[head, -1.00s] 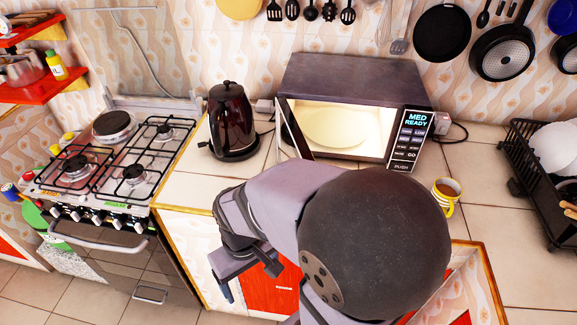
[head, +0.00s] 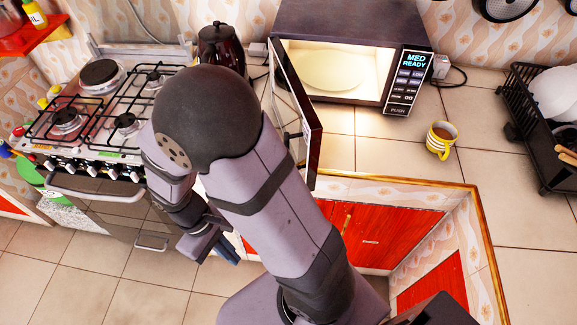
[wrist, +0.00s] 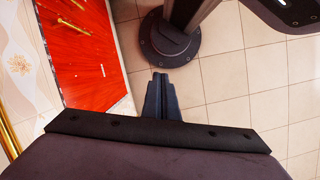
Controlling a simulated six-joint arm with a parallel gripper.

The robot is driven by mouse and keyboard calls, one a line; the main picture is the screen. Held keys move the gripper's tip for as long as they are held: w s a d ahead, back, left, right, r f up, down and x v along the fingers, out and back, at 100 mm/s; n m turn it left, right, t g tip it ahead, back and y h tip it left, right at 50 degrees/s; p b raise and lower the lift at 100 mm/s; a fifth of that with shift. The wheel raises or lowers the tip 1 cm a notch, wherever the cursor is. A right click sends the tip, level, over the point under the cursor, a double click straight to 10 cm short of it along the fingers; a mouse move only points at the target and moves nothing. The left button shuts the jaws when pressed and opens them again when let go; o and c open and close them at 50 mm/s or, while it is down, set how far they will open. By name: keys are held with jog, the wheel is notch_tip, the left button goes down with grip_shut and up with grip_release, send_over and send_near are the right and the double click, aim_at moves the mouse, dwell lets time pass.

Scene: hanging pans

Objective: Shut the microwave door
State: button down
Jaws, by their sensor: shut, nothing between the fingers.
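The microwave (head: 350,22) stands on the counter at the back, its lit interior showing a round plate (head: 328,68). Its door (head: 296,110) is open, hinged at the left and jutting out toward me past the counter's front edge. My gripper (head: 228,255) is low, left of the door and in front of the counter, apart from the door. In the wrist view its fingers (wrist: 160,78) are together and empty, pointing at the floor. The upper part of my arm passes just left of the door; I cannot tell whether they touch.
A dark kettle (head: 220,48) stands left of the microwave. The gas stove (head: 90,120) is at the left. A yellow striped mug (head: 440,140) and a black dish rack (head: 530,120) are at the right. Red cabinet doors (head: 375,232) lie below the counter. Floor is free in front.

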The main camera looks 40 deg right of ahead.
jog(key=w+d+r+n+h, duration=0.3)
jog(key=w+n+h, duration=0.35)
jog(key=w, duration=0.25)
jog(key=d+r+n+g+h, duration=0.1)
jog(key=d+r+h, duration=0.1)
jog(key=r, duration=0.4)
jog(key=d+r+n+g+h, duration=0.1)
jog(key=d+r+h, duration=0.2)
jog(key=r, duration=0.3)
jog(key=shift+w+r, duration=0.2)
jog(key=shift+r, duration=0.2)
jog(key=shift+d+h, duration=0.1)
jog(key=shift+h, duration=0.15)
jog(key=p, duration=0.4)
send_near(304, 168)
jog(key=x, duration=0.4)
jog(key=shift+f, duration=0.1)
jog(key=shift+x, duration=1)
